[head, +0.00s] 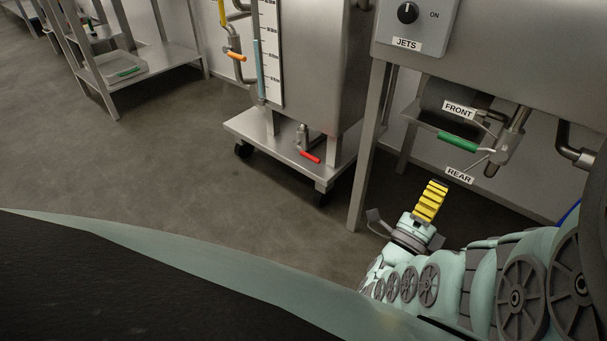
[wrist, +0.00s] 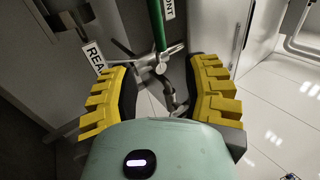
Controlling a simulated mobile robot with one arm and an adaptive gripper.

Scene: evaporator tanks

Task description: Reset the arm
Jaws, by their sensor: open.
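My gripper (head: 432,201) has yellow ridged finger pads and is at the lower right of the head view, below the tank with the JETS panel. In the wrist view my gripper (wrist: 162,95) is open, with its two yellow pads spread wide and nothing between them. My arm runs from it to the right edge of the head view. A green valve handle (head: 458,142) is above the gripper, between the FRONT label (head: 459,110) and the REAR label (head: 459,175). The green handle (wrist: 158,25) also shows beyond the pads in the wrist view, apart from them.
A wheeled steel tank cart (head: 290,150) with a red-handled valve (head: 310,157) stands left of the gripper. A tank leg (head: 369,150) is close by. A JETS knob (head: 407,13) is on the panel above. A steel shelf (head: 150,62) stands far left. Open floor (head: 150,165) lies left.

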